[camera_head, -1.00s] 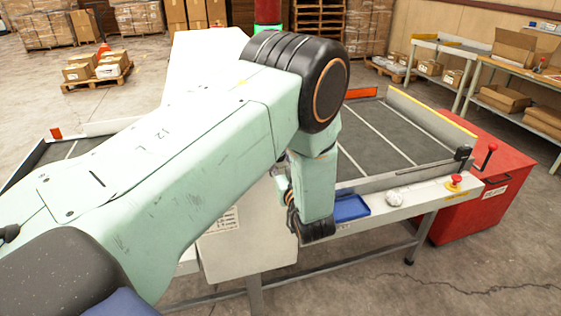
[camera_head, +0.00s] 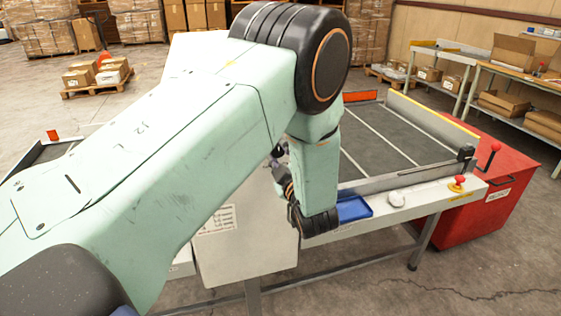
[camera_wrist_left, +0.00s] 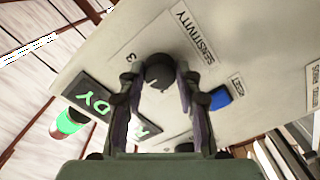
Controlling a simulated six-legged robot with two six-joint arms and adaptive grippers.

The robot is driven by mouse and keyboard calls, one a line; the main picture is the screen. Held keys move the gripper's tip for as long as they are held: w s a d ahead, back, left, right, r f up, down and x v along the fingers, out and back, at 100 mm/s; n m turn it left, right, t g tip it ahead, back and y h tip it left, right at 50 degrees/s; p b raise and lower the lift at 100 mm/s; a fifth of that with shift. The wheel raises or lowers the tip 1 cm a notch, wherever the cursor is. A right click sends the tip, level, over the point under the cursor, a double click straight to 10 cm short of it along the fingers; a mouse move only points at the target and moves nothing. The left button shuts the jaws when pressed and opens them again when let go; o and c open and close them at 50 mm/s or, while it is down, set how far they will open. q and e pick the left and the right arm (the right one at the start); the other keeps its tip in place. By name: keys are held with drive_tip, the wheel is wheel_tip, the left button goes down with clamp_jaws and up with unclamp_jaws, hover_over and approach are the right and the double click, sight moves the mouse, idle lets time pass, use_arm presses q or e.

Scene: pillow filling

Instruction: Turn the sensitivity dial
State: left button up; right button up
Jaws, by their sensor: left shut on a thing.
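The sensitivity dial (camera_wrist_left: 158,72) is a dark round knob on a pale panel (camera_wrist_left: 225,58) in the left wrist view. The word SENSITIVITY is printed beside it, and a "3" stands to its left. My left gripper (camera_wrist_left: 160,82) has a finger on each side of the dial and is shut on it. The fingers cover part of the knob's sides. In the head view my left arm hides the panel face and most of the gripper; only a small dark part (camera_head: 279,152) shows beside the wrist. My right gripper is not in view.
Close to the dial are a green-lettered display (camera_wrist_left: 92,95), partly covered by a finger, and a blue button (camera_wrist_left: 220,97). In the head view, a blue tray (camera_head: 353,208), a whitish round object (camera_head: 396,197) and a red button (camera_head: 459,181) sit along the conveyor's front edge.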

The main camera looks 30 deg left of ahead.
use_arm(q)
drive_tip(key=n+b, duration=0.2)
drive_tip(key=n, duration=0.1)
drive_tip(key=shift+n, duration=0.4)
drive_tip(key=n+b, duration=0.2)
drive_tip(key=shift+n, duration=0.3)
drive_tip(key=n+b, duration=0.5)
drive_tip(key=shift+r, duration=0.1)
drive_tip(key=shift+w+r+n+b, duration=0.1)
drive_tip(key=shift+r+n+b, duration=0.05)
drive_tip(key=shift+n+b, duration=1)
drive_tip(key=o, duration=1.2)
drive_tip(key=shift+c, duration=0.2)
